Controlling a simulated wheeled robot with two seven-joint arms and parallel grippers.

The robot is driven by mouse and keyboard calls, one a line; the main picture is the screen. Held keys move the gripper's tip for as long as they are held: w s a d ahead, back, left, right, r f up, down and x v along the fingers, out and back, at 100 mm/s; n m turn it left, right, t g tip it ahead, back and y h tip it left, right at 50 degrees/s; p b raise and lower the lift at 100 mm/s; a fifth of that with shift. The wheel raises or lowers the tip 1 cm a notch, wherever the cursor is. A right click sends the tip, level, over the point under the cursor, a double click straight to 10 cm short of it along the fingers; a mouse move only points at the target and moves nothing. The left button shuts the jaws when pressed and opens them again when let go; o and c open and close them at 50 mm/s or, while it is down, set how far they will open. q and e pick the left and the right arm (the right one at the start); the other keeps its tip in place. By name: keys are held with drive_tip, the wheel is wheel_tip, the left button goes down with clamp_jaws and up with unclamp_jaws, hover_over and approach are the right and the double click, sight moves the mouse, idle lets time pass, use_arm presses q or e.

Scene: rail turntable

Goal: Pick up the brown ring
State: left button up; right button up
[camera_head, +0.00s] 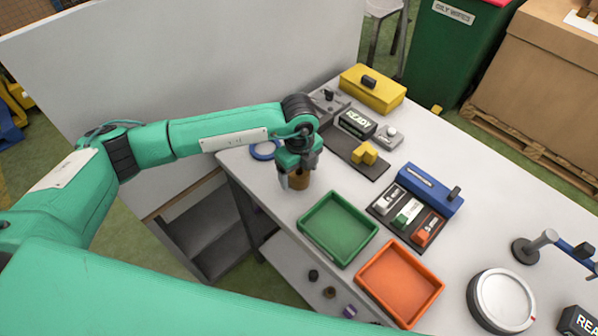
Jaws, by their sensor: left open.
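The brown ring (301,182) is at the left end of the grey table, in front of the gripper's fingers and partly hidden by them. My left gripper (296,177) points down from above, open, with its fingers at the brown ring. I cannot tell whether the fingers touch it. My right gripper is not in view.
A blue ring (264,151) lies behind my left wrist. A green tray (320,259) and an orange tray (372,300) stand to the right. A yellow box (385,92) and a blue block (432,190) are further back. Small round parts (329,292) lie lower down.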

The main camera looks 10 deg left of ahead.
use_arm(q)
drive_tip(key=shift+f, duration=0.15)
drive_tip(key=c, duration=1.4)
drive_tip(key=shift+r, duration=0.2)
